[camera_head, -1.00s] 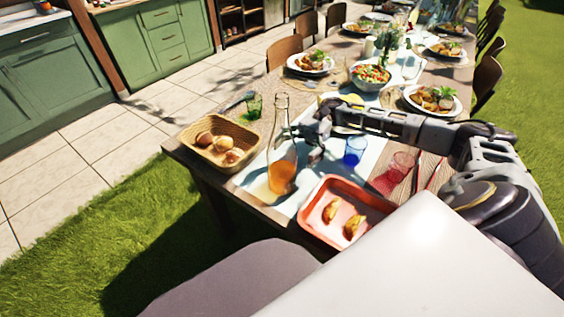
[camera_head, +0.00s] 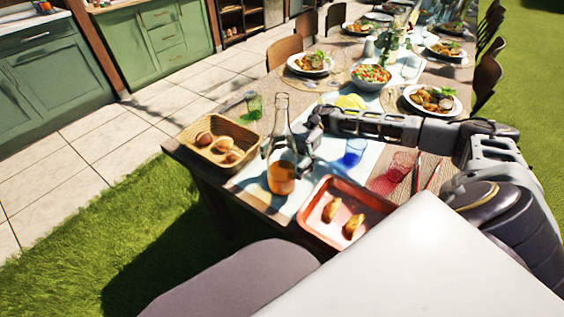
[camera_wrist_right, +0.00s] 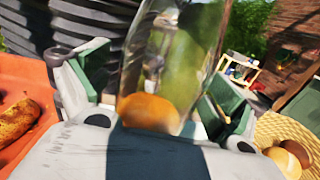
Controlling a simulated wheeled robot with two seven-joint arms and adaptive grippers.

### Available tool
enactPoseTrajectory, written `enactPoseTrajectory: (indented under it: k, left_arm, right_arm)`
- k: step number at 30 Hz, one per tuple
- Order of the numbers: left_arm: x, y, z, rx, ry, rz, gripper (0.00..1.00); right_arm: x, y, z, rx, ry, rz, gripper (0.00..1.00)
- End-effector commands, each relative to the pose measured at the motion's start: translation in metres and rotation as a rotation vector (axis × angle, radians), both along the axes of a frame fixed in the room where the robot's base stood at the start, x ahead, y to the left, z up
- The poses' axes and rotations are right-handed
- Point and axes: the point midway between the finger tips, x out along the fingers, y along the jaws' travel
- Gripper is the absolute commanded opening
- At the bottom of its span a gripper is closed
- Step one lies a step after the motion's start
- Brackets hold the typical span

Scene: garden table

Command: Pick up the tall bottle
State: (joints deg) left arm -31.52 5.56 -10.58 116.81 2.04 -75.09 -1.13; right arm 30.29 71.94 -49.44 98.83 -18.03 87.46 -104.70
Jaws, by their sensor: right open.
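The tall bottle (camera_head: 281,178) is clear glass with orange liquid in its lower part. It stands upright on the light runner near the table's near end. My right gripper (camera_head: 284,152) is open at the bottle's mid-height, with a finger showing on each side of the glass. In the right wrist view the bottle (camera_wrist_right: 160,108) fills the space between the two open fingers of the gripper (camera_wrist_right: 158,85). Whether a finger touches the glass I cannot tell. My left gripper is not in view.
A wicker basket of bread (camera_head: 252,151) stands close left of the bottle, and a red tray (camera_head: 375,199) with pastries lies to its right. A blue glass (camera_head: 354,151), a red glass (camera_head: 402,165) and a green glass (camera_head: 254,105) stand nearby. Plates of food fill the far table.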

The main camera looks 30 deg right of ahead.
Motion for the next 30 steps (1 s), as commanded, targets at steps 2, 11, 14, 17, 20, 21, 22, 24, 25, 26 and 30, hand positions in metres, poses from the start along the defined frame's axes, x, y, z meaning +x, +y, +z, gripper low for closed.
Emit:
enactPoseTrajectory:
  k: [2, 11, 14, 17, 20, 21, 22, 24, 25, 26, 30]
  left_arm:
    - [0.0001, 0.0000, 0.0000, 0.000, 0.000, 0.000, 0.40]
    - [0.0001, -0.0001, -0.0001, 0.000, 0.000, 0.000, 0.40]
    - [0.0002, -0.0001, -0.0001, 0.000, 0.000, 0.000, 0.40]
    - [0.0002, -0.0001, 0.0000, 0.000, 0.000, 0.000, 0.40]
    - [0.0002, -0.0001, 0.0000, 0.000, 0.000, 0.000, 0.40]
    - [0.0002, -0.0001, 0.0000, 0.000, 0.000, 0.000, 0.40]
    - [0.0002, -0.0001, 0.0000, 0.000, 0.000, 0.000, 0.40]
    - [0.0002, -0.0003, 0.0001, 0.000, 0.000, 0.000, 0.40]
    - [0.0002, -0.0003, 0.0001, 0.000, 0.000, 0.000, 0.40]
    - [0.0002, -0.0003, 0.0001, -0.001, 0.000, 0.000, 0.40]
    - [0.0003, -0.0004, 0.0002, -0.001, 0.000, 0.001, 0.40]
  right_arm:
    - [0.0001, 0.0000, 0.0000, 0.000, 0.000, 0.000, 0.94]
    - [0.0000, 0.0000, 0.0000, 0.000, 0.000, 0.000, 0.56]
    - [0.0000, 0.0000, 0.0000, 0.000, 0.000, 0.000, 0.43]
    - [0.0000, 0.0000, 0.0000, 0.000, 0.000, 0.000, 0.30]
    - [0.0000, 0.0000, 0.0000, 0.000, 0.000, 0.000, 0.18]
    - [0.0004, 0.0001, 0.0014, 0.003, -0.001, 0.000, 0.18]
    - [0.0003, 0.0001, 0.0014, 0.003, -0.001, 0.001, 0.18]
    - [0.0004, 0.0001, 0.0014, 0.003, -0.001, 0.000, 0.18]
    - [0.0003, 0.0001, 0.0014, 0.003, -0.001, 0.000, 0.18]
    - [0.0004, 0.0001, 0.0014, 0.003, -0.001, 0.000, 0.18]
    - [0.0004, 0.0001, 0.0017, 0.003, -0.001, 0.000, 0.18]
